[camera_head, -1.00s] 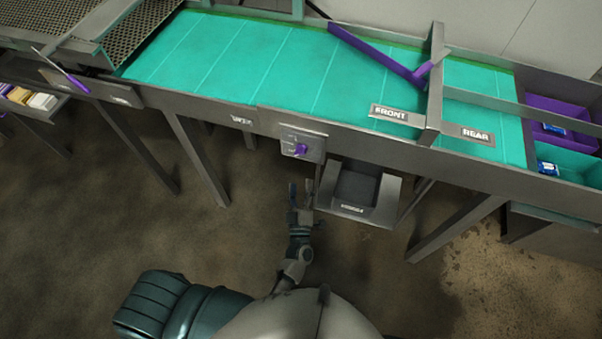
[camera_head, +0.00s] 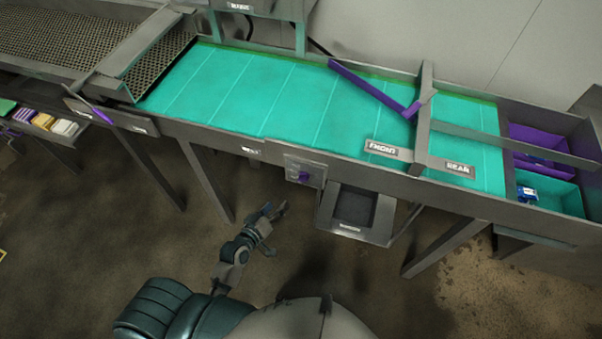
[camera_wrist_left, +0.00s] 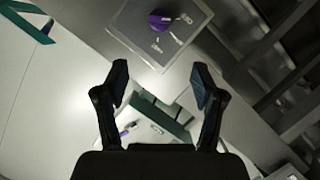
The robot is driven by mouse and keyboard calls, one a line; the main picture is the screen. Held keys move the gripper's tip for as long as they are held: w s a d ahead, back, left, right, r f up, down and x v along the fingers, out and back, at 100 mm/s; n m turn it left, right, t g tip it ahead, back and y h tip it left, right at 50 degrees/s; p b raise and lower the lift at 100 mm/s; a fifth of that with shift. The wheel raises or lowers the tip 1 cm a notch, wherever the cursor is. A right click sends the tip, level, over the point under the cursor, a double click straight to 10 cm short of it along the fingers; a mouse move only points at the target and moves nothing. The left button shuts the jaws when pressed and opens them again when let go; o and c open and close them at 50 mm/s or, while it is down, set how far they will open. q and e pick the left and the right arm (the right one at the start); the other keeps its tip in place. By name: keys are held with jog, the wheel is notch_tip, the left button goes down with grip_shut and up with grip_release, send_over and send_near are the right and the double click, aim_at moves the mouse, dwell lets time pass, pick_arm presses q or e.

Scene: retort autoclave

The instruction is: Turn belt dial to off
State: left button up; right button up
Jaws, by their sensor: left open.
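The belt dial is a purple knob (camera_head: 303,176) on a grey square panel (camera_head: 318,172) on the front of the conveyor frame. In the left wrist view the knob (camera_wrist_left: 160,20) sits at the top of the picture, with white marks on the panel beside it; I cannot read them. My left gripper (camera_head: 273,210) is below and left of the knob in the head view, apart from it. In the left wrist view its two fingers (camera_wrist_left: 160,79) are spread and empty, with the knob ahead of them. My right gripper is not in view.
The green conveyor belt (camera_head: 270,95) lies above the panel, with a purple diverter bar (camera_head: 370,86) across it. A grey open tray (camera_head: 355,212) hangs right of the dial panel. Frame legs stand at both sides.

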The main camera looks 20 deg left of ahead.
aim_at(301, 181)
pick_arm(q)
jog(key=x, duration=1.7)
jog(key=shift+d+f, duration=0.2)
